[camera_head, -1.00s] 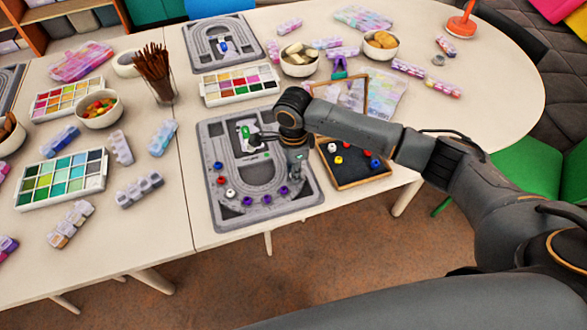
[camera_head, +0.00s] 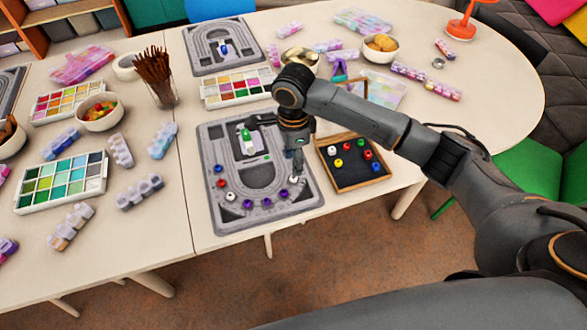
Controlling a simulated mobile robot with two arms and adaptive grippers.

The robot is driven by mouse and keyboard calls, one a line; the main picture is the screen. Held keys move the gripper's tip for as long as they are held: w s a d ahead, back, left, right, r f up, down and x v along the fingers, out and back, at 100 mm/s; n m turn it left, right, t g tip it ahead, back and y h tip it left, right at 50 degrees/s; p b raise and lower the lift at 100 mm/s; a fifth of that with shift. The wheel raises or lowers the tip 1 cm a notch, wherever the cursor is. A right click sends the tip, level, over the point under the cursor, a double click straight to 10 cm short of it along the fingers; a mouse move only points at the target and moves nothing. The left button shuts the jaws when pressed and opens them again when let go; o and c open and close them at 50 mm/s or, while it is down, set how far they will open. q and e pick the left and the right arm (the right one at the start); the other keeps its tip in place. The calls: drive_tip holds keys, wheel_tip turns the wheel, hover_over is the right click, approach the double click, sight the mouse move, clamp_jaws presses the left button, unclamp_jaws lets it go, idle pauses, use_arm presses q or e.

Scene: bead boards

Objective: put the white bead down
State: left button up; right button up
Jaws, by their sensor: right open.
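The white bead (camera_head: 294,179) sits on the grey bead board (camera_head: 237,222), at the right end of the curved row of beads, just past a purple bead (camera_head: 283,193). My right gripper (camera_head: 298,164) points down just above this white bead. It is open and looks clear of the bead, with nothing seen between its fingers. Another white bead (camera_head: 230,195) lies in the left part of the row, near a red bead (camera_head: 221,183). My left gripper is not in view.
A wooden tray (camera_head: 352,188) with several loose beads stands right of the board. A paint palette (camera_head: 238,101) and a second bead board (camera_head: 240,64) lie behind. A cup of brown sticks (camera_head: 158,75) stands at left. The table's front edge is close.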

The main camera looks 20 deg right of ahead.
wheel_tip(320, 180, up, 6)
drive_tip(key=shift+f, duration=0.1)
drive_tip(key=shift+a, duration=0.1)
idle(0.8)
